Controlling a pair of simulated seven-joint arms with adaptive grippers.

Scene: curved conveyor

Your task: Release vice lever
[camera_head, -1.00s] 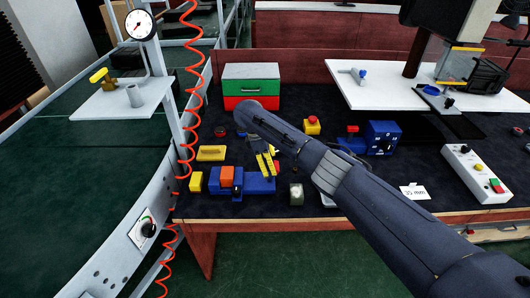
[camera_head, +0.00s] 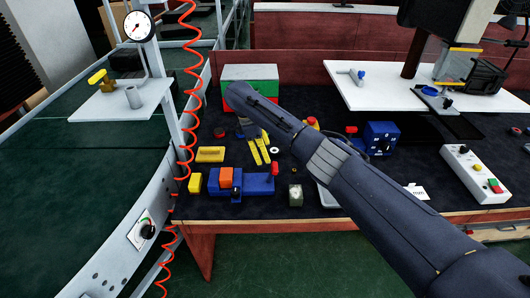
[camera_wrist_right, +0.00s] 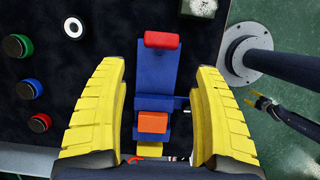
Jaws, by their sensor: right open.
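My right gripper (camera_head: 258,150) has yellow fingers. It is open and empty, apart from the vice, and shows in the wrist view too (camera_wrist_right: 158,70).
A yellow block (camera_head: 195,183) stands left of the vice, and a yellow tray-like piece (camera_head: 210,154) behind it. A green and red box (camera_head: 250,74) is at the back. A control box (camera_head: 475,175) is at right. A red coiled hose (camera_head: 188,90) hangs at left.

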